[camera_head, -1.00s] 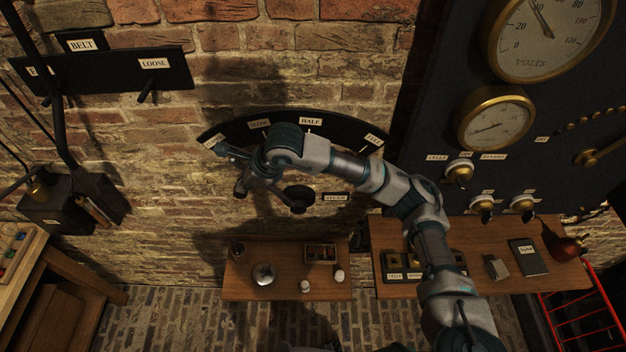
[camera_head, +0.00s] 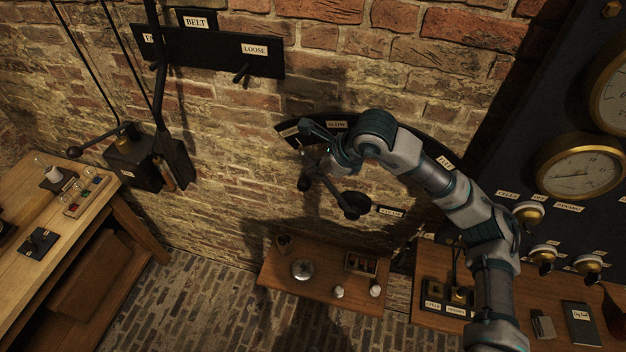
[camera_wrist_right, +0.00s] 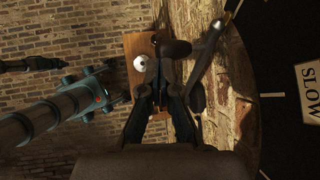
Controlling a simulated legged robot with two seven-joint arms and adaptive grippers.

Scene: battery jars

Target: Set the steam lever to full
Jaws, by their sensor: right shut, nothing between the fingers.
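The steam lever (camera_head: 330,186) is a dark rod on a round hub (camera_head: 355,204) on the brick wall. It points up and left, towards the left end of the black curved plate (camera_head: 312,127). The SLOW label (camera_head: 337,124) and FULL label (camera_head: 445,163) show; my right arm covers the part between. My right gripper (camera_head: 322,160) is beside the lever's outer end; contact is unclear. In the right wrist view, its fingers (camera_wrist_right: 165,88) are shut and empty, with a dark rod (camera_wrist_right: 207,52) to their right. My left gripper is not in the head view.
A small wooden shelf (camera_head: 278,266) with jars is below the lever. A gauge panel (camera_head: 510,148) is at the right, over another shelf (camera_head: 489,343). A belt lever box (camera_head: 135,160) and a workbench (camera_head: 55,250) are at the left.

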